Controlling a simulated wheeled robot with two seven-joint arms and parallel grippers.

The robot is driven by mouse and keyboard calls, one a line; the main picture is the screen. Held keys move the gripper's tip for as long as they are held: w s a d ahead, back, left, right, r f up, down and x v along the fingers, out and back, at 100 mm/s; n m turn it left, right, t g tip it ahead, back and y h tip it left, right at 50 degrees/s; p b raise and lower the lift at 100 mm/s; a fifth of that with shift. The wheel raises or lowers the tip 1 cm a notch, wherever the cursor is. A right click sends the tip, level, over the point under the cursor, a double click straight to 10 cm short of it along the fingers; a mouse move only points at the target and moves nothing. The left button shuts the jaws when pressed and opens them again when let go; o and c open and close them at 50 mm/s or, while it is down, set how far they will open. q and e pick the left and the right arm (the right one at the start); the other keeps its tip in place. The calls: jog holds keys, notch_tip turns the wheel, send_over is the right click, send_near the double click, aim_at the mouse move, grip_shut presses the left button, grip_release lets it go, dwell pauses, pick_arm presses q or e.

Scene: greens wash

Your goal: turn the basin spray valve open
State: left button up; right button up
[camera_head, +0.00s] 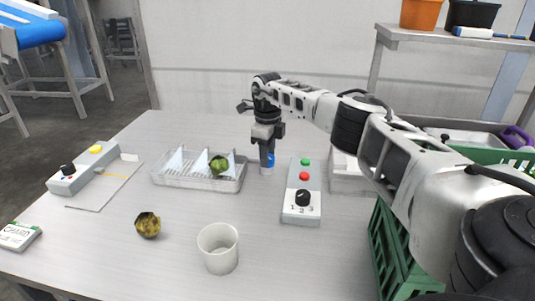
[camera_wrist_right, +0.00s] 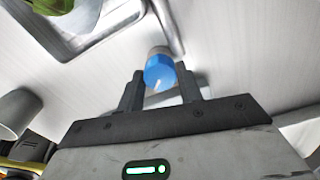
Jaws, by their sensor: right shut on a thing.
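The spray valve is a small blue knob (camera_head: 269,158) on a pale post, just right of the shallow metal basin (camera_head: 198,186). My right gripper (camera_head: 265,157) reaches down to it from above and is shut on it. In the right wrist view the blue knob (camera_wrist_right: 160,71) sits between the two dark fingertips of the gripper (camera_wrist_right: 160,84). The basin has upright pale dividers and a green leafy head (camera_head: 219,165) in it. The fingers hide part of the knob in the head view. My left gripper is not in view.
A control box (camera_head: 302,202) with green and red buttons and a dial stands right of the valve. Another box (camera_head: 82,170) is at left. A green crate (camera_head: 393,262) stands at right.

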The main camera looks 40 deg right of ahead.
dwell(0.4)
jog(key=o, duration=1)
notch_tip(320, 180, up, 16)
dwell(0.5)
